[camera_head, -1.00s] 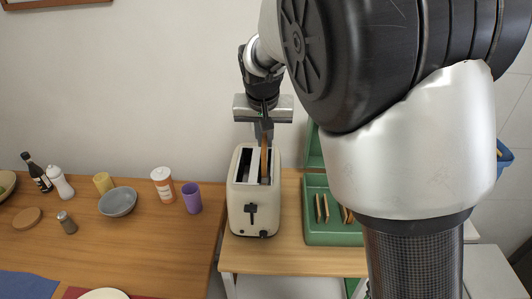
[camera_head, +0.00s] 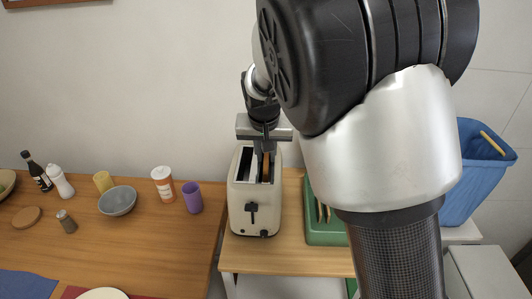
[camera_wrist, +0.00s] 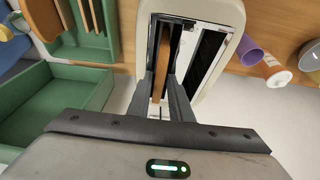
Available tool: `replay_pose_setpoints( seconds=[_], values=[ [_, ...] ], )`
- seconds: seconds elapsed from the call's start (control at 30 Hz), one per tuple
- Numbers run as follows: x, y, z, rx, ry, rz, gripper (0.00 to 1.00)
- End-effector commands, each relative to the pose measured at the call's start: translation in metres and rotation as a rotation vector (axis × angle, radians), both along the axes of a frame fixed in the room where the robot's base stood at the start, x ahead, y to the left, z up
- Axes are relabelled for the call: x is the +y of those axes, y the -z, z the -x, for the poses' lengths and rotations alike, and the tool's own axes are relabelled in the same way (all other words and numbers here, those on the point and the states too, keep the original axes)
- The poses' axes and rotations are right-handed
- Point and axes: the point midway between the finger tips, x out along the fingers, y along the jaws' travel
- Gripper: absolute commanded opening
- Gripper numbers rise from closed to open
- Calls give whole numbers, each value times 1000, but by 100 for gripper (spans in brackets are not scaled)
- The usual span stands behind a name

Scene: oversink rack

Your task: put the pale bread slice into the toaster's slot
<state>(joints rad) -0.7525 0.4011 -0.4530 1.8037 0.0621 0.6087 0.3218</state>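The cream toaster (camera_head: 241,207) stands upright on the wooden counter, with two long slots on top. My gripper (camera_head: 265,152) is directly above its right slot and points down. It is shut on a bread slice (camera_head: 266,168), which stands on edge with its lower part inside that slot. In the wrist view, the slice (camera_wrist: 162,58) shows edge-on between my fingertips (camera_wrist: 162,80), its crust brown; its face colour cannot be seen. The other slot looks empty and dark. How deep the slice sits is hidden.
A green box (camera_head: 325,234) with more slices stands right of the toaster, partly behind my arm. A blue bin (camera_head: 472,180) is farther right. A purple cup (camera_head: 192,198), a white-and-orange jar (camera_head: 163,186) and a grey bowl (camera_head: 117,202) stand on the table at left.

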Motion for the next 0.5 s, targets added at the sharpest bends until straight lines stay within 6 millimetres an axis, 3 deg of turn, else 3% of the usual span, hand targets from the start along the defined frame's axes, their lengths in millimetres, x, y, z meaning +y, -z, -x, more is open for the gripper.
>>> replay_pose_setpoints(
  seconds=[0.27, 0.5],
  values=[
    [1, -22, 5, -4, -2, -3, 28],
    [1, -70, 25, -4, -3, -4, 28]
  ],
)
